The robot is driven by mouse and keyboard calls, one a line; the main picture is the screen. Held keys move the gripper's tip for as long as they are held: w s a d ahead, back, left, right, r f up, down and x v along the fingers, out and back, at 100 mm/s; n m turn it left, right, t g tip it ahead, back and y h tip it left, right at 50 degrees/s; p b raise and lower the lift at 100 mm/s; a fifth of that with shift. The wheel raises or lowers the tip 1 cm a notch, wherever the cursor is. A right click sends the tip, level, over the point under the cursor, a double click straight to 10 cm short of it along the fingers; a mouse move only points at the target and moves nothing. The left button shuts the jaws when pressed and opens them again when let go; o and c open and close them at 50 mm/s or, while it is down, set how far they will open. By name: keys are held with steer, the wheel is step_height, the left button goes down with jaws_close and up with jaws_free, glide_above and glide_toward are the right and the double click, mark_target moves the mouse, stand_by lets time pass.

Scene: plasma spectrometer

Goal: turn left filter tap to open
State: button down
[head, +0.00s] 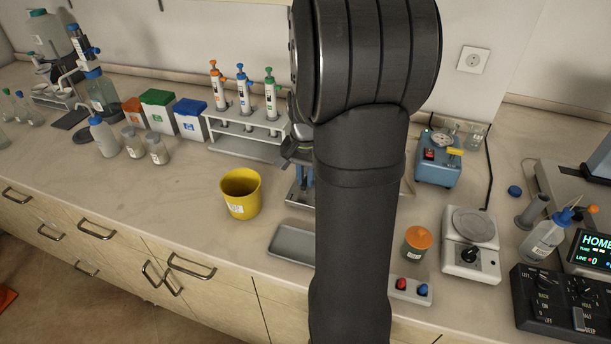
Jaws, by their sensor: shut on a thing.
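My own dark arm fills the middle of the head view and hides much of the bench behind it. A small dark metal part, possibly of my gripper (297,149), shows at the arm's left edge. Its fingertips and anything between them are hidden behind the arm. A blue-grey stand or base (300,195) shows only in part beside the arm, below that metal part. I cannot make out the left filter tap or which way it is turned.
A white rack (245,148) with several capped columns stands left of the arm. A yellow tub (240,193) and a grey tray (291,244) are in front. Right of the arm are a blue pump (437,171), an orange-lidded jar (416,245) and a balance (470,259).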

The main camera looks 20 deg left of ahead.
steer(key=c, duration=1.4)
jaws_free()
steer(key=shift+c, duration=0.2)
step_height(320, 180, up, 18)
steer(key=shift+f, duration=0.25)
steer(key=shift+f, duration=0.1)
step_height(320, 180, down, 17)
steer(key=shift+f, duration=0.15)
